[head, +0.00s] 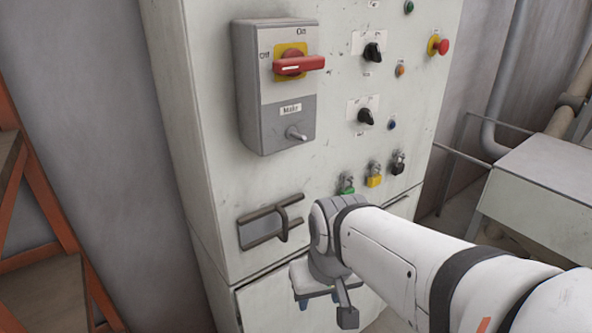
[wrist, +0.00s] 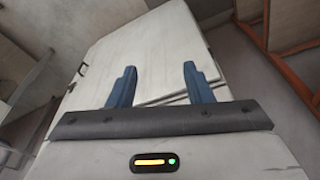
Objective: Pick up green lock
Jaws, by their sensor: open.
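A green padlock (head: 347,187) hangs on the front of the grey cabinet, at the left of a row with a yellow padlock (head: 375,180) and a black padlock (head: 398,165). My arm partly covers its lower side in the head view. My gripper (wrist: 154,82) shows two blue fingers spread apart, with nothing between them. In the head view my gripper is below the padlocks, mostly hidden behind my wrist. No padlock shows in the wrist view.
The cabinet carries a main switch box with a red handle (head: 299,64), a hasp latch (head: 275,222), knobs and a red button (head: 442,46). An orange rack (head: 50,205) stands at left. A pale metal box (head: 545,180) and pipes are at right.

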